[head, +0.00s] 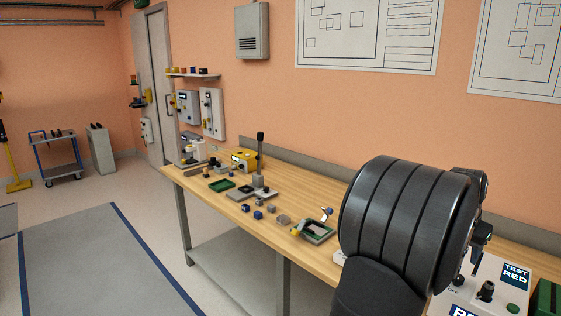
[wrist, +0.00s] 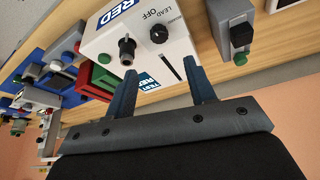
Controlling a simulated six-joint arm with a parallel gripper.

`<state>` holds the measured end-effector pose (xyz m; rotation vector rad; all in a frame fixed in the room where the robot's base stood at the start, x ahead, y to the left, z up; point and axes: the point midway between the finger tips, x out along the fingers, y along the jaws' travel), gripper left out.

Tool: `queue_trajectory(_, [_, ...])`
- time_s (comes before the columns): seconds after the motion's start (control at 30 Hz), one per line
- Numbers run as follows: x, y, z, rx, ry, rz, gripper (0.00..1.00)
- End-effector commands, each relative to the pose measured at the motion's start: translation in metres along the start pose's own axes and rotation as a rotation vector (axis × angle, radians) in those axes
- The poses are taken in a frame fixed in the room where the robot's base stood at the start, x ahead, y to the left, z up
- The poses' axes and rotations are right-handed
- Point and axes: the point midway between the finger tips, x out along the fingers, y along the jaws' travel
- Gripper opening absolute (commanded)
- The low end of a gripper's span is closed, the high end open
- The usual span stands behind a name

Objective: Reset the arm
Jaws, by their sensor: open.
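My gripper (wrist: 157,80) shows in the wrist view with its two blue-grey fingers apart and nothing between them. Beyond the fingers is a white test box (wrist: 160,35) with black knobs and the labels "RED" and "LEAD OFF". I cannot tell whether a finger touches it. In the head view the white test box (head: 490,280) stands at the lower right with a black knob and a green button. My dark arm fills the right of that view and hides part of the workbench (head: 225,200). The fingers are hard to make out there.
On the bench are a green tray (head: 221,185), a yellow box (head: 245,160), a black upright lever (head: 260,155) and several small blocks. A green case (head: 548,298) is right of the test box. A blue cart (head: 58,155) stands far left. The floor before the bench is clear.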

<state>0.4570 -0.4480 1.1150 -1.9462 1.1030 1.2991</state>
Motion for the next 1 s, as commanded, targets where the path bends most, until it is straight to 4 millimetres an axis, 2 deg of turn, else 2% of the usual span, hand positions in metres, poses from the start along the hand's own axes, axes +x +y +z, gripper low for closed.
queue_trajectory(0.1, [0.027, 0.0, 0.001, 0.0, -0.004, 0.001, 0.5])
queue_trajectory(0.57, [0.117, 0.0, 0.001, 0.004, -0.003, 0.002, 0.5])
queue_trajectory(1.0, [0.113, -0.002, 0.0, 0.256, -0.001, 0.107, 0.5])
